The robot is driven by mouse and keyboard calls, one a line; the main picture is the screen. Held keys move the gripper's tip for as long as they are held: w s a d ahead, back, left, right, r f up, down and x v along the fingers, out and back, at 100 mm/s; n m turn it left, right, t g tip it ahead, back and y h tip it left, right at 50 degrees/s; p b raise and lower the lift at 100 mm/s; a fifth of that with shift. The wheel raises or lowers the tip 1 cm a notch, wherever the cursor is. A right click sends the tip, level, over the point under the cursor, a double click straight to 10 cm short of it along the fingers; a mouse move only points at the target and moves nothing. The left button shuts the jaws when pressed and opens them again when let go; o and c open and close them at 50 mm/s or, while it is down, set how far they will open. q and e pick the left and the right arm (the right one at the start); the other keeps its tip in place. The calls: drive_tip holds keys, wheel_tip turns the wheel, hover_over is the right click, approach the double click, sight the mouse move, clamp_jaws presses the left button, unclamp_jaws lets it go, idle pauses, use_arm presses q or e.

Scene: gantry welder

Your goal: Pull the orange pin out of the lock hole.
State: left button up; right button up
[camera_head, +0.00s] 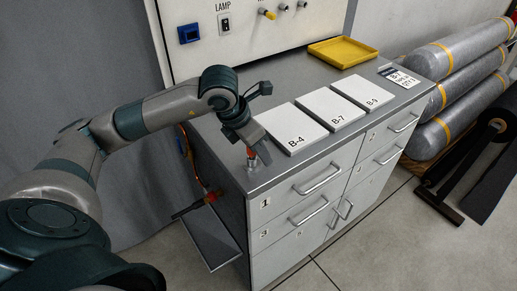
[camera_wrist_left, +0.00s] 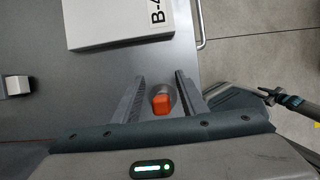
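The orange pin (camera_wrist_left: 161,104) stands near the corner of the grey cabinet top, in a small round metal holder (camera_wrist_left: 164,90). In the head view the pin (camera_head: 251,154) shows as a small orange spot under my left gripper (camera_head: 257,146). My left gripper (camera_wrist_left: 161,95) points down over the pin. In the left wrist view its two fingers lie on either side of the pin, with a gap on each side, so it is open and not touching. The hole itself is hidden. My right gripper is not in view.
White plates B-4 (camera_head: 291,126), B-7 (camera_head: 333,108) and B-9 (camera_head: 362,92) lie on the cabinet top (camera_head: 285,82), B-4 closest to the gripper. A yellow tray (camera_head: 342,52) is at the back. A torch-like tool (camera_head: 193,206) hangs at the cabinet's left side.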

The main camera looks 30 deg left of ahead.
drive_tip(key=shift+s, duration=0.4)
use_arm(q)
clamp_jaws()
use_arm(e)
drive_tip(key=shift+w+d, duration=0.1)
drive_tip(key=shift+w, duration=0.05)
